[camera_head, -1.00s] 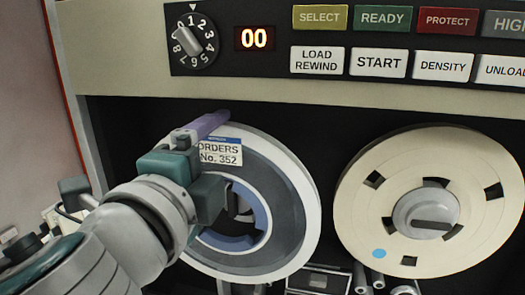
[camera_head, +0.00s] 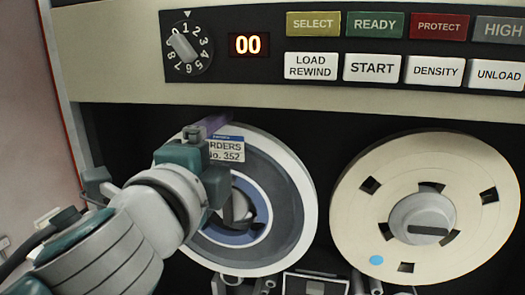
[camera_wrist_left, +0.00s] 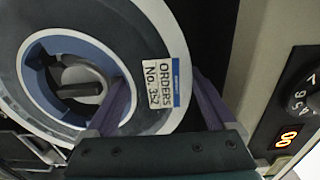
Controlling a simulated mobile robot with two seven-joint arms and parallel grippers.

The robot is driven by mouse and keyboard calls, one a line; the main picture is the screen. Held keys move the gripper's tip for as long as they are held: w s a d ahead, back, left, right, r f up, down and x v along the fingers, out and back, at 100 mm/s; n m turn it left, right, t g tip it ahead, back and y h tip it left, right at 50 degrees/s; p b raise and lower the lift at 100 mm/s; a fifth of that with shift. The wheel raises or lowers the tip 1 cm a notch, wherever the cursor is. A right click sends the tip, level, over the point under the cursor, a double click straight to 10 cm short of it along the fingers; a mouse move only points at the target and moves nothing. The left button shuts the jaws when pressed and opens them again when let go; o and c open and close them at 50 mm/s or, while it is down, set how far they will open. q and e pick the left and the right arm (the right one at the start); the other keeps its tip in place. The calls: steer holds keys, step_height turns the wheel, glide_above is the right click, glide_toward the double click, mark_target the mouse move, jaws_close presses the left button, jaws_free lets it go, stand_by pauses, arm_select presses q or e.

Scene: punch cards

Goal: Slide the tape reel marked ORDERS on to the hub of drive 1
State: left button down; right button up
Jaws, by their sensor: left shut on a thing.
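The grey-and-white tape reel (camera_head: 289,200) bears the label ORDERS No. 352 (camera_head: 226,150) and faces out from the left drive. My left gripper (camera_head: 222,163) is shut on it, one purple finger at its outer edge. In the left wrist view the gripper (camera_wrist_left: 160,82) has the label between its fingers, the other finger near the blue inner ring (camera_wrist_left: 38,72) of the reel. The grey hub (camera_wrist_left: 82,84) shows inside the reel's opening; it also shows, partly hidden by my gripper, in the head view (camera_head: 238,207). I cannot tell how deep the hub sits in the reel. My right gripper is out of view.
A cream reel (camera_head: 355,225) sits on the right hub (camera_head: 421,218), close beside the ORDERS reel. Above are a number dial (camera_head: 186,45), a red 00 display (camera_head: 248,44) and a row of buttons (camera_head: 372,68). Metal guide parts (camera_head: 316,283) lie below between the reels.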

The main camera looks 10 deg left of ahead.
arm_select(q)
steer(key=shift+w+d+r+b, duration=0.1)
steer(key=shift+w+b, duration=0.4)
steer(key=shift+w, duration=1.2)
jaws_free()
steer(key=shift+s, duration=0.45)
steer(key=s+p, duration=0.1)
steer(key=s, duration=0.8)
steer(key=shift+a+p, duration=0.2)
steer(key=shift+p, duration=0.1)
steer(key=shift+s, duration=0.1)
